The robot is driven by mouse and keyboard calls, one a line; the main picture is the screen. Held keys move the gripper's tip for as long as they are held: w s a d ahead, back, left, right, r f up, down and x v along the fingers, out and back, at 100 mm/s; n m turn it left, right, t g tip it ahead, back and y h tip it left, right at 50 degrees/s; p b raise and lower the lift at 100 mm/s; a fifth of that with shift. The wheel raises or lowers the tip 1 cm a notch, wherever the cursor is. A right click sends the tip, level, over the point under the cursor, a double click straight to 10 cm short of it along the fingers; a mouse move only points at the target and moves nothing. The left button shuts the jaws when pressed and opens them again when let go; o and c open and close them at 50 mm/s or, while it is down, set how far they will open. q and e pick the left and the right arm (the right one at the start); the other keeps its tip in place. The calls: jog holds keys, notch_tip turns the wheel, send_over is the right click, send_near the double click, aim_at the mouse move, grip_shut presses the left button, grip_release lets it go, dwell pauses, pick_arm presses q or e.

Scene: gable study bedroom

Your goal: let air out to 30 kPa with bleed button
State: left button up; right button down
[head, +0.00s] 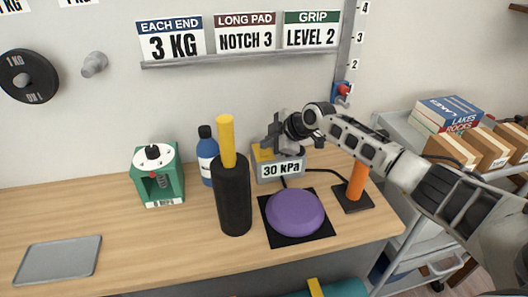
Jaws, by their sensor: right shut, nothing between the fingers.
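A grey box (268,173) with a "30 kPa" label on its front stands at the back of the wooden desk. Part of its top is yellow (263,154). My right gripper (274,141) is shut and empty, right at the top of this box in the picture. It hides part of the top, so I cannot tell whether it touches a button there. A purple round cushion (296,211) lies on a black mat (271,235) in front of the box, with a dark line between them. My left gripper is not in view.
A black cylinder with a yellow handle (233,200) stands left of the cushion. An orange post (356,181) on a black base stands right. A blue bottle (207,158), green device (158,178) and grey tray (60,259) are further left.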

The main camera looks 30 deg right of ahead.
aim_at(268, 154)
notch_tip(268, 154, up, 5)
jog(key=p, duration=0.4)
jog(key=shift+r, duration=0.1)
dwell(0.5)
